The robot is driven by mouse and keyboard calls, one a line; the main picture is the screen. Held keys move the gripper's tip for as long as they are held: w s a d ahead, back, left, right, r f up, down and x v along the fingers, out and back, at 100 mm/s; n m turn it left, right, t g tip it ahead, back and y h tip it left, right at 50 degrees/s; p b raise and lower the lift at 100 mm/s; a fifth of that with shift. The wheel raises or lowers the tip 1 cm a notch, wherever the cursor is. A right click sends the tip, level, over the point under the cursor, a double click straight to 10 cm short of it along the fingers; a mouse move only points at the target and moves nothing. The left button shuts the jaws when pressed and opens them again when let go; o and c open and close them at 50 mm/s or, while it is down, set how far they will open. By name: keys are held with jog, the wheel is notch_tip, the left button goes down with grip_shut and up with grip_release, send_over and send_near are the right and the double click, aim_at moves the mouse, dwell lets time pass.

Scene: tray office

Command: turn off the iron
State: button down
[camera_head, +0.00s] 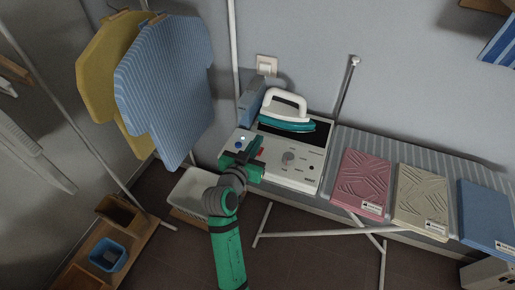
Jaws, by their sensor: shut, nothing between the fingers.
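The iron (286,110), teal with a white handle, rests on a dark plate on top of a white base unit (299,174). The unit's sloped front panel has a grey round knob (288,157) near its middle and small buttons. A blue button and a small bright light (243,138) show at the panel's left end. My gripper (252,147) is shut and empty over the left part of the panel, left of the knob. It hides part of the panel, including most of a red part beside the fingers. I cannot tell whether it touches the panel.
The unit stands on a striped ironing board (420,157) with folded pink (361,182), beige (421,200) and blue cloths to the right. A blue striped shirt (168,85) and a yellow one hang at left. A white basin (191,190) is below. A thin pole (345,85) stands behind the board.

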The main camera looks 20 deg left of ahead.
jog(key=s+r, duration=0.3)
jog(key=s, duration=0.5)
jog(key=shift+s, duration=0.4)
jog(key=shift+d+f, duration=0.1)
jog(key=s+d+f+n+g+y, duration=0.1)
jog(key=s+d+f+n+y, duration=0.15)
jog(key=s+d+f, duration=1.2)
jog(key=s+d+m+h, duration=0.1)
jog(key=s+d, duration=0.2)
jog(key=s, duration=0.6)
jog(key=s+d+m+h, duration=0.1)
jog(key=s+d, duration=0.3)
jog(key=s, duration=0.5)
jog(key=shift+s+d+r, duration=0.15)
jog(key=shift+s+r, duration=0.15)
jog(key=shift+r, duration=0.1)
